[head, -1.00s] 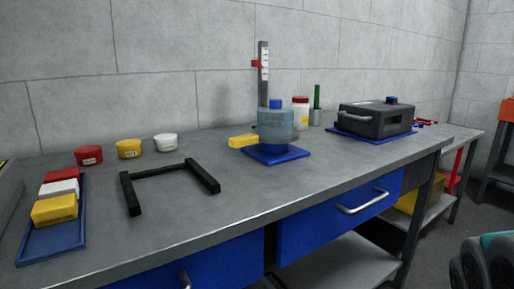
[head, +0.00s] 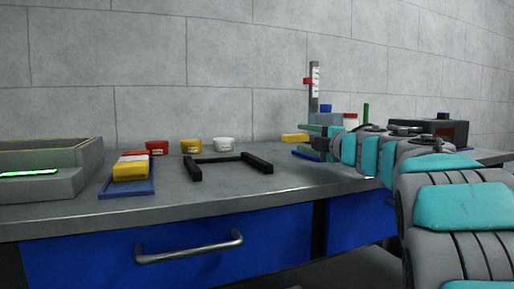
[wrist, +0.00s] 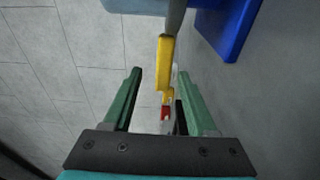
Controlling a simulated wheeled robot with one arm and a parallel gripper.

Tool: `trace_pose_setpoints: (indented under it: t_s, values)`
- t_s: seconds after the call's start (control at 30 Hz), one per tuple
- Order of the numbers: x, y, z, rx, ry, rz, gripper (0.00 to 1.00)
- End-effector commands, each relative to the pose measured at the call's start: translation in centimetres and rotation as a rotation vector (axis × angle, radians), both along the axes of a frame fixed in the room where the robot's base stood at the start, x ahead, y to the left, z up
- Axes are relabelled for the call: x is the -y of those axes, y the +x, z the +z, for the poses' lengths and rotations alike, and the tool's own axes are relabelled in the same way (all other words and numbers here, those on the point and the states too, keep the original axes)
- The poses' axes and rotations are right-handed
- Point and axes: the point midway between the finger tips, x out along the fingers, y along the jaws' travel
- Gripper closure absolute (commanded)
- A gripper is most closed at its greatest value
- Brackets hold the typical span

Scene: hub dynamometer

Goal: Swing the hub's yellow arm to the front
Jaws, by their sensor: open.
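The hub's yellow arm (head: 295,138) sticks out to the left of the hub in the head view. The hub's grey-blue body (head: 330,118) is largely hidden behind my gripper; its blue top knob and part of its blue base plate (head: 304,154) show. My gripper (head: 309,130) is open at the hub. In the wrist view the yellow arm (wrist: 164,62) appears between the two green fingers of my gripper (wrist: 159,74), without visible contact. The hub's edge (wrist: 145,5) and base plate (wrist: 232,25) show at the top.
An upright scale with a red marker (head: 314,85) stands behind the hub. A dark case (head: 445,130) is at right, partly behind my arm.

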Motion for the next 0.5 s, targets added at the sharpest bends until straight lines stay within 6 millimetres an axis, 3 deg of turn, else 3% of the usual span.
trace_pose_setpoints:
  t_s: [0.17,0.5]
  values:
    - [-0.6,0.6,-0.6,-0.008,-0.021,0.023,0.43]
    - [-2.5,4.7,-0.6,-0.007,-0.019,0.02,0.43]
